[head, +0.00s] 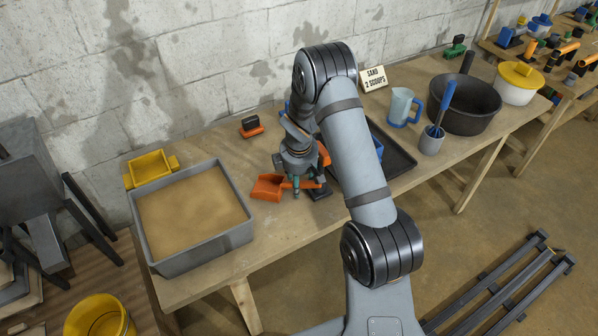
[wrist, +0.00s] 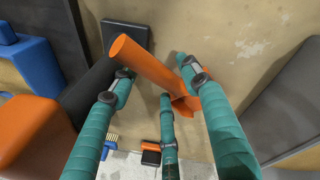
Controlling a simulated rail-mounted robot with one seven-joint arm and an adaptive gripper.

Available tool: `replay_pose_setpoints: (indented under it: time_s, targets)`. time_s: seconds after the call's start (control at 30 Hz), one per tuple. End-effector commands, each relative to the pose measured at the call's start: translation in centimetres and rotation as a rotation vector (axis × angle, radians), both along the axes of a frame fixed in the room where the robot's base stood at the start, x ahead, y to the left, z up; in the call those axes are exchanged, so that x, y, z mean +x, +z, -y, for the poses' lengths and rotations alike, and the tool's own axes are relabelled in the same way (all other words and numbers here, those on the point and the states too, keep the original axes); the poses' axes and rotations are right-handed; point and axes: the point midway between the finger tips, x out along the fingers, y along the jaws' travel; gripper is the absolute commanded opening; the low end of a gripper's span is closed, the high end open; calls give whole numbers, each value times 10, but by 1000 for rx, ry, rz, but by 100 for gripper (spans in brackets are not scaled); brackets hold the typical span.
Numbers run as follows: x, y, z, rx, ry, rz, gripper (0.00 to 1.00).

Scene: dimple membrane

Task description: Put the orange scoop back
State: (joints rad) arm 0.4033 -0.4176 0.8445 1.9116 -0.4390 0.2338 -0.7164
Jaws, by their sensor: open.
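The orange scoop (head: 268,187) lies by the right side of the sand tray, its pan towards the tray. In the wrist view, its round handle (wrist: 150,65) runs diagonally between my fingers, its end over a dark square pad (wrist: 128,36). My gripper (head: 296,190) is low over the handle, pointing down. Its teal fingers (wrist: 158,75) are apart on either side of the handle; whether any touches it I cannot tell. The scoop's pan is mostly hidden by a finger in the wrist view.
A small orange-and-black item (head: 251,128) lies at the back. A dark tray (head: 398,158), blue jug (head: 402,108) and black pot (head: 466,105) stand right. The table's front edge is near.

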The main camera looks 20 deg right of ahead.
Motion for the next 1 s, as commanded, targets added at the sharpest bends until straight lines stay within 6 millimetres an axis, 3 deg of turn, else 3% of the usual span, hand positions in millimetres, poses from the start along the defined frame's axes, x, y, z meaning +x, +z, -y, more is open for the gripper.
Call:
replay_pose_setpoints:
  time_s: [0.3,0.5,0.7,1.0]
  targets:
    - [-11,66,-5,1,1,6,46]
    - [-19,97,-7,0,0,4,46]
    - [-22,109,-8,1,0,1,46]
    - [-22,110,-8,1,1,0,46]
